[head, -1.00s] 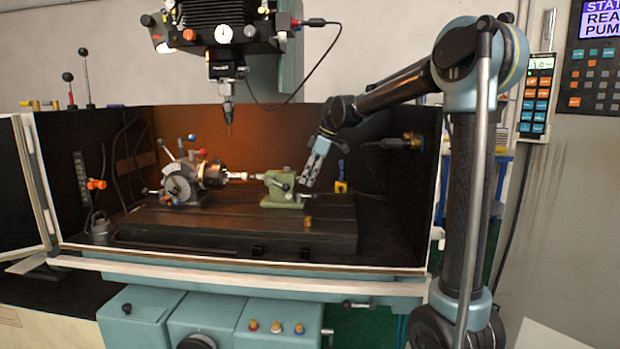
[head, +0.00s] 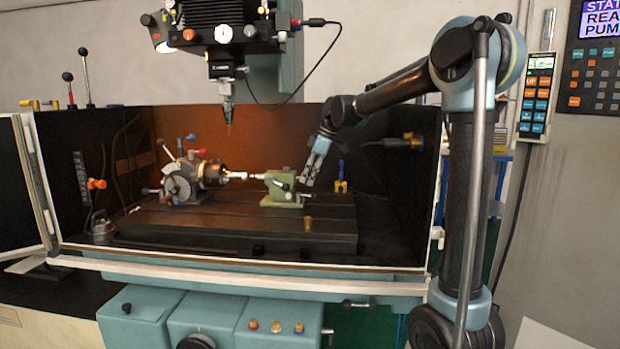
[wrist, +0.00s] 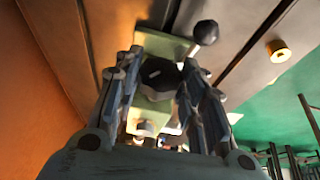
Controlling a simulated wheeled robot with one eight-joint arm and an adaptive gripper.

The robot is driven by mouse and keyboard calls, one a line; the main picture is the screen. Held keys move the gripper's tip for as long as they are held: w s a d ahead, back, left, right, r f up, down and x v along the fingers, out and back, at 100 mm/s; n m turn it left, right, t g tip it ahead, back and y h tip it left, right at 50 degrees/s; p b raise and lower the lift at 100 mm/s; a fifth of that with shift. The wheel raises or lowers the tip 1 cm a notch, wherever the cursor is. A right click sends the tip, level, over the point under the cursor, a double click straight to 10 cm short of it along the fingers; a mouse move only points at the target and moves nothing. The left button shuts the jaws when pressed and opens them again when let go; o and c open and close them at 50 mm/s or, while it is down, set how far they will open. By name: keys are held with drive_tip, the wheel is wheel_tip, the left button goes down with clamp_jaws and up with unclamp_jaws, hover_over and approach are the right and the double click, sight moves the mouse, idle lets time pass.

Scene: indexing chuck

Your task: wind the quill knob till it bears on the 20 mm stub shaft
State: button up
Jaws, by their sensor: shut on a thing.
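The green tailstock (head: 281,188) stands on the machine table. Its dark quill knob (wrist: 158,72) shows between my fingers in the wrist view. My gripper (head: 309,180) comes down at the tailstock's right end, and its two fingers (wrist: 160,82) are shut on the knob from either side. The pale stub shaft (head: 235,175) sticks out to the right from the chuck (head: 211,174) toward the tailstock. In the head view the quill tip and the shaft end are too small to tell whether they touch. My fingers hide the knob in the head view.
The dividing head (head: 180,184) with its levers stands left on the table (head: 230,222). The spindle tool (head: 228,115) hangs above. A brass piece (head: 308,223) sits near the table's front right; a black ball handle (wrist: 206,32) is close to my fingers.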

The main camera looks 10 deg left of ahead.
drive_tip(key=shift+w+g, duration=0.2)
drive_tip(key=shift+g, duration=0.1)
drive_tip(key=shift+w+m+g, duration=0.2)
drive_tip(key=shift+m+g, duration=0.1)
drive_tip(key=shift+g, duration=0.7)
drive_tip(key=shift+w+f+m+g, duration=0.15)
drive_tip(key=shift+m+g, duration=0.35)
drive_tip(key=shift+g, duration=1.5)
drive_tip(key=o, duration=1.1)
drive_tip(key=shift+a, duration=0.1)
drive_tip(key=v, duration=1.2)
drive_tip(key=shift+w+f, duration=0.15)
drive_tip(key=shift+w, duration=0.1)
